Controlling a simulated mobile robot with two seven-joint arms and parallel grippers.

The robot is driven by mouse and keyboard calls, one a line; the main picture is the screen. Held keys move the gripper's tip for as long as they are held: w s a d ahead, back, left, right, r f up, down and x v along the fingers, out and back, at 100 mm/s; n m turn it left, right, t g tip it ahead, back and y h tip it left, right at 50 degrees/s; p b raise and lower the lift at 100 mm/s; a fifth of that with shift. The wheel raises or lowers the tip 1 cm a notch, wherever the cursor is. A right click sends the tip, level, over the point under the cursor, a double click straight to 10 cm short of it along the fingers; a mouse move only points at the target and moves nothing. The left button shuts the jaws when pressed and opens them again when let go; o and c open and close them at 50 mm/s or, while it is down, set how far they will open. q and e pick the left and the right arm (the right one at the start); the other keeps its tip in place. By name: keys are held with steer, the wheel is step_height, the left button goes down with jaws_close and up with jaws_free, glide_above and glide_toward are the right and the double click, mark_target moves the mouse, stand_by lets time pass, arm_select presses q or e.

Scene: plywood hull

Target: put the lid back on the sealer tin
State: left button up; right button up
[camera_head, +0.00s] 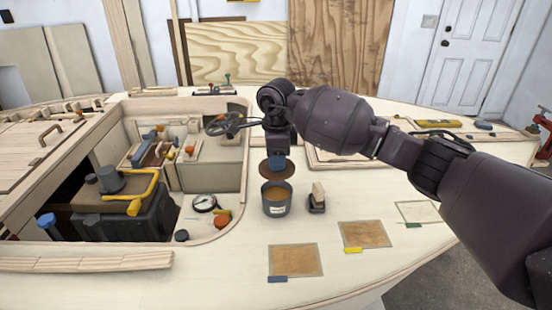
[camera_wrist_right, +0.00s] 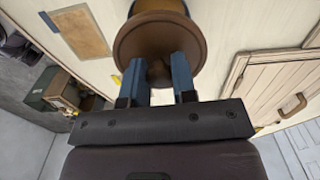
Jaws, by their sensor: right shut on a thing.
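The sealer tin (camera_head: 277,207) is a dark grey can with a pale label. It stands upright and open on the pale deck, with amber-brown contents showing. My right gripper (camera_head: 277,158) points down above it. It is shut on the brown round lid (camera_head: 270,170), which hangs just above the tin's mouth, with a gap between. In the right wrist view the blue fingers (camera_wrist_right: 159,76) are on both sides of the lid's knob, and the lid (camera_wrist_right: 155,40) hides most of what lies below. My left gripper is not in view.
A brush-like block (camera_head: 318,198) stands close right of the tin. The open cockpit well, with a round gauge (camera_head: 204,203) near its edge, is to the left. Sample patches (camera_head: 295,260) lie in front. Deck around the tin is otherwise mostly clear.

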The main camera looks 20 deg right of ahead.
steer(key=shift+s+f, duration=0.1)
steer(key=shift+f, duration=0.55)
steer(key=shift+f+b, duration=1)
steer(key=shift+f, duration=1.5)
steer(key=shift+f, duration=0.15)
stand_by(0.5)
steer(key=o, duration=1)
steer(key=shift+c, duration=0.2)
steer(key=shift+o, duration=0.4)
